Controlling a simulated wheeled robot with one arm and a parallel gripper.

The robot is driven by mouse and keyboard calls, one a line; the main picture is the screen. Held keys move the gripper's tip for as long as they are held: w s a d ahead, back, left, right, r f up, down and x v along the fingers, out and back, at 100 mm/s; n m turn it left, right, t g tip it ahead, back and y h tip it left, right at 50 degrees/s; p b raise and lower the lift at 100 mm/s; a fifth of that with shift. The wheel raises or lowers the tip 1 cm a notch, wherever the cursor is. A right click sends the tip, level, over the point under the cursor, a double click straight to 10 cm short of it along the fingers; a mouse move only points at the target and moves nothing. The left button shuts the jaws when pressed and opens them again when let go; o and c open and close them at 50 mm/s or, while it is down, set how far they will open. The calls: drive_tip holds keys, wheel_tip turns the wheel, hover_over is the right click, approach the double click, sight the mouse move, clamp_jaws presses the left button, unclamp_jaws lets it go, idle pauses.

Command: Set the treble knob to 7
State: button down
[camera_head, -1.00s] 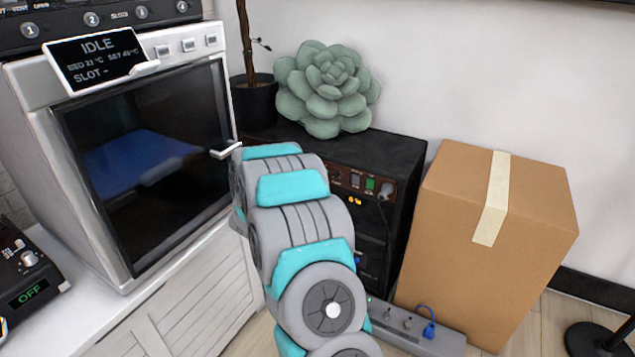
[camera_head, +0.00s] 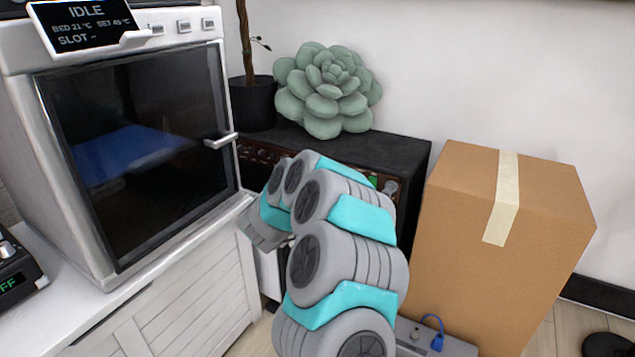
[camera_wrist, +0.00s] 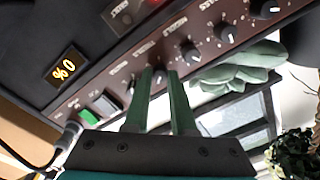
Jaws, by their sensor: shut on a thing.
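The black amplifier cabinet (camera_head: 375,150) stands against the wall, with a red-brown panel partly hidden behind my arm. In the wrist view the panel (camera_wrist: 125,70) runs diagonally and carries a row of dark knobs with pale pointers. My gripper (camera_wrist: 160,74) is shut on one knob (camera_wrist: 159,77), with a green finger on each side. In the head view my arm hides the gripper.
A lit amber display (camera_wrist: 64,68) and a green switch (camera_wrist: 89,117) sit near the gripped knob. Several other knobs, including one (camera_wrist: 190,53), line the panel. A succulent-shaped cushion (camera_head: 325,92) tops the cabinet. A cardboard box (camera_head: 490,240) stands right; a printer cabinet (camera_head: 75,220) stands left.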

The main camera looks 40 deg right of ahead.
drive_tip(key=shift+m+b, duration=0.35)
drive_tip(key=shift+m, duration=0.25)
drive_tip(key=shift+r, duration=0.1)
drive_tip(key=c, duration=0.7)
unclamp_jaws()
drive_tip(key=shift+c, duration=0.2)
drive_tip(key=shift+a, duration=0.1)
drive_tip(key=v, duration=0.7)
drive_tip(key=shift+s+a+p, duration=0.2)
drive_tip(key=shift+a+p, duration=0.1)
drive_tip(key=shift+p, duration=0.1)
